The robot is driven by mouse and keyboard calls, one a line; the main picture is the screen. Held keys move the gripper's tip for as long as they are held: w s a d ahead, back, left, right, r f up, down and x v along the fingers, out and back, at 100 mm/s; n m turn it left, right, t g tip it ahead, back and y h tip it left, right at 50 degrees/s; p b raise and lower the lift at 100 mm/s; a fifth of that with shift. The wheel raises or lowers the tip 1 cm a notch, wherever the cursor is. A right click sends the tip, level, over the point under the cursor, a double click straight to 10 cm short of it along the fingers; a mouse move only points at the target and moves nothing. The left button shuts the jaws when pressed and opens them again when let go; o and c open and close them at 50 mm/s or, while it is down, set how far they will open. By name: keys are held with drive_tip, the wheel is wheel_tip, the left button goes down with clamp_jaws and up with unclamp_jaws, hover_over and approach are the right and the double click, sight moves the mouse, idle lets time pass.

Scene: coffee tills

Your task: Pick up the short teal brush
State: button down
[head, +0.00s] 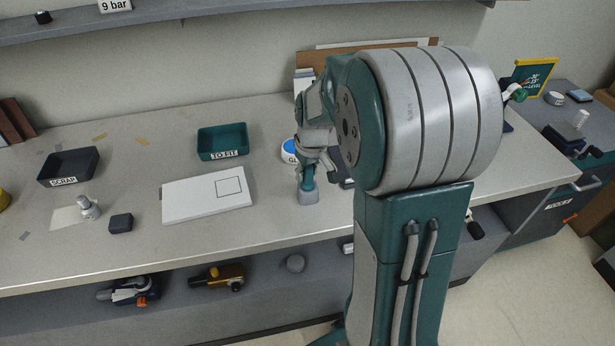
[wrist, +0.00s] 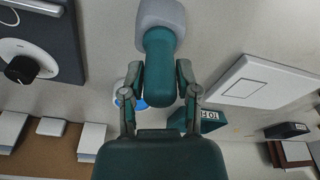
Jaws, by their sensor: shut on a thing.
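The short teal brush (wrist: 162,75) has a teal handle and a pale grey head, which points up in the wrist view. My gripper (wrist: 160,88) is shut on the teal handle, one finger on each side. In the head view the brush (head: 308,196) hangs below my gripper (head: 308,172), grey head down, over the counter. I cannot tell whether the head touches the counter. My arm hides part of the counter to the right.
A teal TO FIT tray (head: 222,142) and a white panel (head: 207,195) lie left of my gripper. A blue-and-white round item (head: 289,150) is close behind. A SCRAP tray (head: 68,167) is farther left. The wrist view shows a dark device with a knob (wrist: 22,68).

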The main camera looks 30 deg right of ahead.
wheel_tip(320, 180, up, 10)
idle(0.5)
drive_tip(key=shift+w, duration=0.1)
idle(1.3)
